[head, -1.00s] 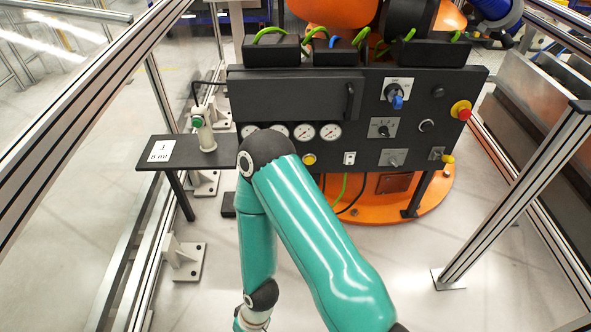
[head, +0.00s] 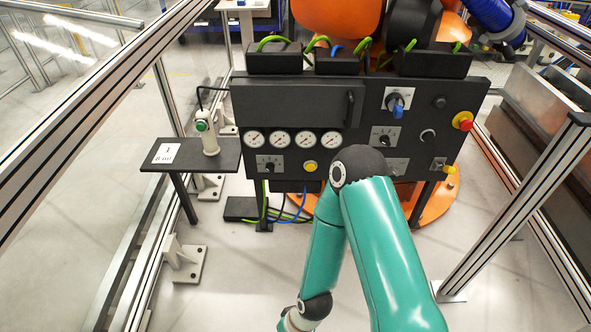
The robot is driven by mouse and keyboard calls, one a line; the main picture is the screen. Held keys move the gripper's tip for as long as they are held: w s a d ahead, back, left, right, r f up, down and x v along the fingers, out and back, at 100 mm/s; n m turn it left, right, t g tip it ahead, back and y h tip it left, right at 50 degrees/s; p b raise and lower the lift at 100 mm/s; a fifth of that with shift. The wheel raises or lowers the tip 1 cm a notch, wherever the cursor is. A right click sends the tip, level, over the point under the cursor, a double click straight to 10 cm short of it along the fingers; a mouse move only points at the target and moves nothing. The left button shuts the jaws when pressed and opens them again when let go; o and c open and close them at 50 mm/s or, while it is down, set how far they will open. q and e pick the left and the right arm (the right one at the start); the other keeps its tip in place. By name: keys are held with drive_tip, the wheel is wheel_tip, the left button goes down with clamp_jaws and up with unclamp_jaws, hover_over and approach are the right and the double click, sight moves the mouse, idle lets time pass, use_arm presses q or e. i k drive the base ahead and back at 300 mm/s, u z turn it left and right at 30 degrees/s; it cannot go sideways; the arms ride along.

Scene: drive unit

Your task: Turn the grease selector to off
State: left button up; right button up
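The black control panel (head: 300,100) stands ahead. I cannot read its labels, so I cannot tell which selector is the grease one. A black selector on a pale plate (head: 270,165) sits at the lower left below the gauges. Another black selector (head: 384,138) sits right of the gauges, and a blue-handled switch (head: 396,104) is above it. A silver knob's plate at the lower right is partly hidden by my teal arm, and a yellow-handled switch (head: 447,169) is at the right edge.
A red emergency button (head: 463,121) juts from the panel's right edge. Cables and a black box (head: 240,208) lie below the panel. Metal frame posts flank both sides.

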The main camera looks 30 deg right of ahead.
sight(270, 167)
drive_tip(key=i, duration=1)
drive_tip(key=z, duration=0.1)
